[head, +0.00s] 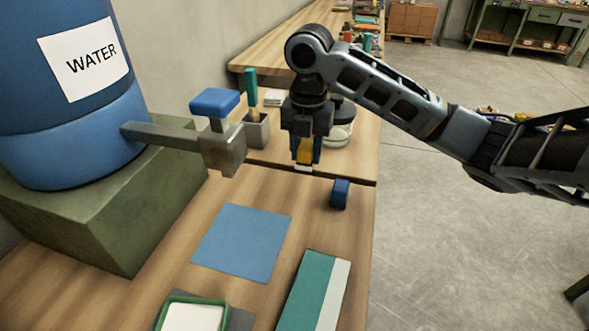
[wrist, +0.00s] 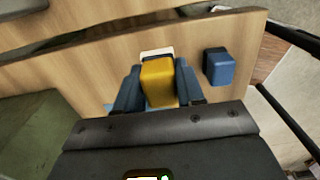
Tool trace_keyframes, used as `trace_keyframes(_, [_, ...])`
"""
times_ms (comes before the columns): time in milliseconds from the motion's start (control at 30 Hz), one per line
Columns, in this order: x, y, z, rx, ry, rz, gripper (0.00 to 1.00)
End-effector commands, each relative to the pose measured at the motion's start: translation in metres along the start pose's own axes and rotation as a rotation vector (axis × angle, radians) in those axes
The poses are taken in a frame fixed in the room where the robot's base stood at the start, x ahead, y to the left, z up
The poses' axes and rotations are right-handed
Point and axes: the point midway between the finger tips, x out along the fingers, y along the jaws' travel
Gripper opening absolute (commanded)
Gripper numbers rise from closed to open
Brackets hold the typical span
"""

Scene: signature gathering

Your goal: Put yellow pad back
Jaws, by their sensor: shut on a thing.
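The yellow pad (wrist: 158,82) is a small yellow block with a white edge, held between the blue fingers of my gripper (wrist: 157,90). In the head view the yellow pad (head: 305,152) shows between the fingertips of my gripper (head: 304,158), which points down over the far part of the near table. My gripper is shut on it. Whether the pad touches the wood cannot be told. A similar blue block (head: 340,193) stands on the table to the right of the gripper; it also shows in the wrist view (wrist: 218,66).
A blue square mat (head: 242,243) lies nearer on the table. A teal and white box (head: 315,292) and a green-rimmed tray (head: 193,315) are at the front. The blue water barrel (head: 75,90) has a tap (head: 222,150) jutting out left of my gripper.

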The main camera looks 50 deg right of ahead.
Motion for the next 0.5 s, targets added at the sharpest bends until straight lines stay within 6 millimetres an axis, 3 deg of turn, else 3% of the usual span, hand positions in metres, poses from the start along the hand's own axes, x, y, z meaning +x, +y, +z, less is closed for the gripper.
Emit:
trace_keyframes(200, [0.014,0.019,-0.017,0.000,-0.001,0.000,0.09])
trace_keyframes(367, [0.022,0.021,-0.018,0.002,0.001,-0.001,0.09])
trace_keyframes(500, [0.040,0.020,-0.018,0.002,0.001,-0.002,0.09])
